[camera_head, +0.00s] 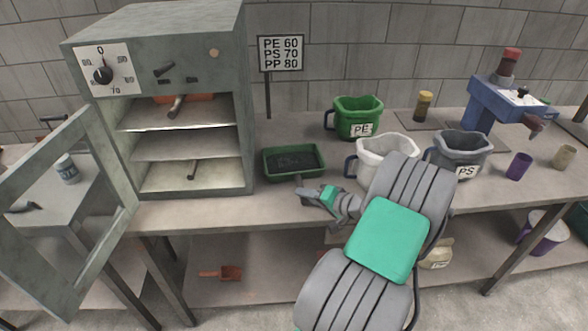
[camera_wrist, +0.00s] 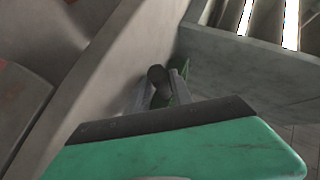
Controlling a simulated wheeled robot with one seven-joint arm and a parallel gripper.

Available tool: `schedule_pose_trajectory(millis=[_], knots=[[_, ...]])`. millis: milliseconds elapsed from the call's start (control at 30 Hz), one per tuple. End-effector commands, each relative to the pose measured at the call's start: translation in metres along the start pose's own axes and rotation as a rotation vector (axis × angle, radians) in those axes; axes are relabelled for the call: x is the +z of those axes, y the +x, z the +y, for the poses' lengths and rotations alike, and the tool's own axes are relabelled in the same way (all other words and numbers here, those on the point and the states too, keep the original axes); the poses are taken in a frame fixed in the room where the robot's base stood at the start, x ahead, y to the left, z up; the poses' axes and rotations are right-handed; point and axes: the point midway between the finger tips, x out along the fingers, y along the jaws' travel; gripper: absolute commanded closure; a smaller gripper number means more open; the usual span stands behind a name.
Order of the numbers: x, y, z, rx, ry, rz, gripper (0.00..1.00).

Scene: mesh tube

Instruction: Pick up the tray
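The green tray (camera_head: 268,163) with dark granular contents lies flat at the front of the workbench, just right of the oven, in the head view. A short dark handle points from its front side toward my gripper (camera_head: 303,191). My gripper is right at that handle. In the wrist view a dark rounded handle end (camera_wrist: 157,74) shows between the two fingers of my gripper (camera_wrist: 160,90), and a sliver of green lies behind it. Whether the fingers press on the handle cannot be told.
The oven (camera_head: 160,60) stands left with its door (camera_head: 60,215) swung open and handled items on its shelves. A green PE bucket (camera_head: 358,115), a white bucket (camera_head: 385,155) and a grey PS bucket (camera_head: 460,150) stand right of the tray. A blue machine (camera_head: 495,100) is farther right.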

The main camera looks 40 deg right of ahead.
Motion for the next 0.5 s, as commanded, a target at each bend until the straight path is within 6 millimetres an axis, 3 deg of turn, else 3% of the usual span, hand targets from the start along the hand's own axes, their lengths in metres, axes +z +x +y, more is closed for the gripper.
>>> schedule_pose_trajectory(millis=[167, 500], knots=[[0.0003, 0.0002, -0.0002, 0.000, -0.001, -0.001, 0.75], [0.0003, 0.0004, -0.0003, 0.000, -0.002, -0.002, 1.00]])
